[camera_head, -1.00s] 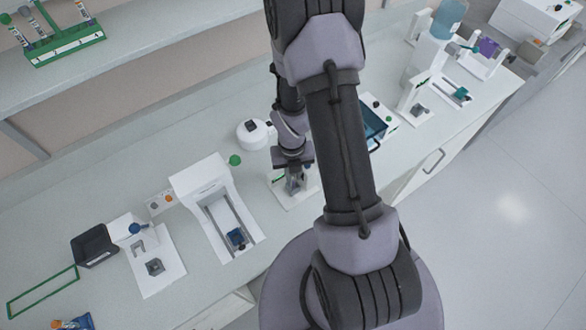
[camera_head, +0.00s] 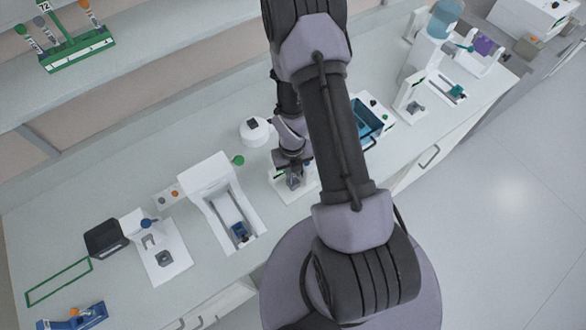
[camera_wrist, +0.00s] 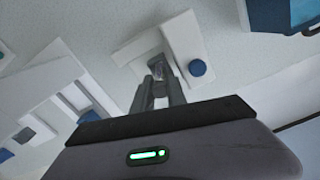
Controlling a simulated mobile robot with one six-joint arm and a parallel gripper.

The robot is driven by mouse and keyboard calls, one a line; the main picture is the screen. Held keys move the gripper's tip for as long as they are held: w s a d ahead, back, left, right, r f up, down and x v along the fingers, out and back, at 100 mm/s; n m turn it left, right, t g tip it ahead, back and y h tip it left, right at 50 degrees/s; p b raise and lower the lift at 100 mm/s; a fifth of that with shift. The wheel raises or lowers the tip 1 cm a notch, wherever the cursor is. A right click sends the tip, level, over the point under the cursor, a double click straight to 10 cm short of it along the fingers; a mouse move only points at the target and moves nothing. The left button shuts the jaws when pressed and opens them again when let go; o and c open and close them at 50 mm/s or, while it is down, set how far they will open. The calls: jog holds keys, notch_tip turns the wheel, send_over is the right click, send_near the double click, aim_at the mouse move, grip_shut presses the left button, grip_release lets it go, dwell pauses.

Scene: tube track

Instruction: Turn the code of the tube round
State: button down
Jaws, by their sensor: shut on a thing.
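My gripper (camera_head: 293,180) points down over a small white stand (camera_head: 305,188) in the middle of the bench. In the wrist view its two grey fingers (camera_wrist: 157,92) are close together, shut on the tube, which is mostly hidden between them. The tube's code cannot be made out in either view. In the wrist view the white stand (camera_wrist: 183,42) lies just beyond the fingertips, with a round blue knob (camera_wrist: 197,68) to their right.
A white device with a slot (camera_head: 208,185) stands left of my gripper, and a round white device (camera_head: 256,130) behind it. A blue tray (camera_head: 367,118) is to the right. A green rack with capped tubes (camera_head: 78,52) is on the upper shelf.

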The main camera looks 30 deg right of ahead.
jog(key=shift+f, duration=0.15)
jog(key=c, duration=1.3)
grip_release()
jog(key=shift+a, duration=0.1)
jog(key=shift+o, duration=0.2)
notch_tip(320, 180, up, 18)
jog(key=p, duration=1.6)
jog(key=shift+f, duration=0.2)
jog(key=shift+a+f, duration=0.1)
